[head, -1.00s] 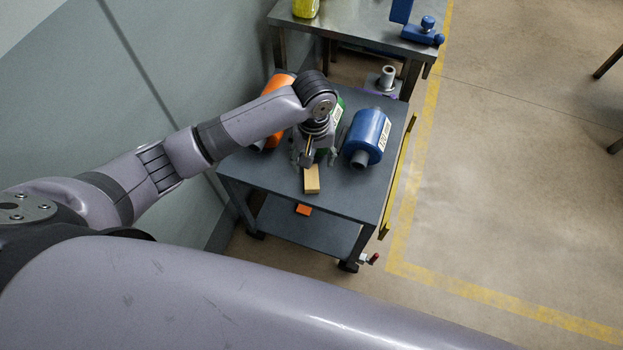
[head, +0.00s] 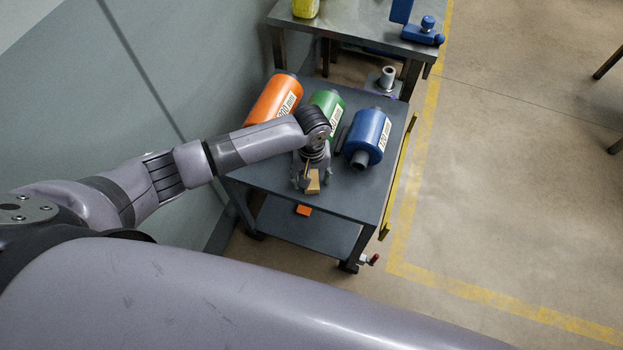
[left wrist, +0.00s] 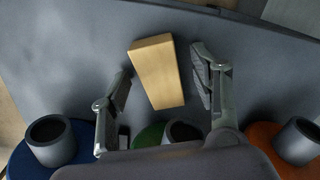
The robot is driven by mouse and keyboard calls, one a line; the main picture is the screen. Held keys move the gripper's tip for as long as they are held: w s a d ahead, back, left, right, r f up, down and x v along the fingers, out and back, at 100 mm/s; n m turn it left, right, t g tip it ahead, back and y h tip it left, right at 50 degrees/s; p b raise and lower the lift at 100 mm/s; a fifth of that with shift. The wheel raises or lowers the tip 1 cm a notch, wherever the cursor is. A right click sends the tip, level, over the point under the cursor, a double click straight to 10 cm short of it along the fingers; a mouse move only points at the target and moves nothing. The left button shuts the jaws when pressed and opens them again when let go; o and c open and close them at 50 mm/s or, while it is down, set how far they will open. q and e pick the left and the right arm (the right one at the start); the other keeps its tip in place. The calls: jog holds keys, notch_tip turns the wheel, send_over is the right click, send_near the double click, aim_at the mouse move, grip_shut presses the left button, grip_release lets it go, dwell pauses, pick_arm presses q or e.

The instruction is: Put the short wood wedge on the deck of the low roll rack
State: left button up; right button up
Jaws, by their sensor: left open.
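The short wood wedge (head: 314,181), a pale wooden block, lies on the dark grey top of a wheeled roll cart (head: 350,203), near its front edge. In the head view my left gripper (head: 304,186) is over the wedge and partly hides it. In the left wrist view the wedge (left wrist: 158,72) lies between the two spread fingers of my left gripper (left wrist: 163,66), with a visible gap on each side. The gripper is open and holds nothing. I cannot tell which rack is the low roll rack. My right gripper is not in view.
An orange roll (head: 272,99), a green roll (head: 328,101) and a blue roll (head: 367,138) lie behind the wedge. A small orange item (head: 304,210) is on the lower shelf. A metal table (head: 350,27) stands behind.

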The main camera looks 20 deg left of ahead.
pick_arm(q)
jog(key=c, duration=1.1)
jog(key=shift+c, duration=0.2)
jog(key=shift+r, duration=0.5)
jog(key=shift+s+r, duration=0.1)
jog(key=shift+r, duration=0.2)
jog(key=s, duration=1.7)
jog(key=shift+s+a, duration=0.3)
jog(key=shift+s, duration=0.1)
jog(key=shift+d, duration=0.1)
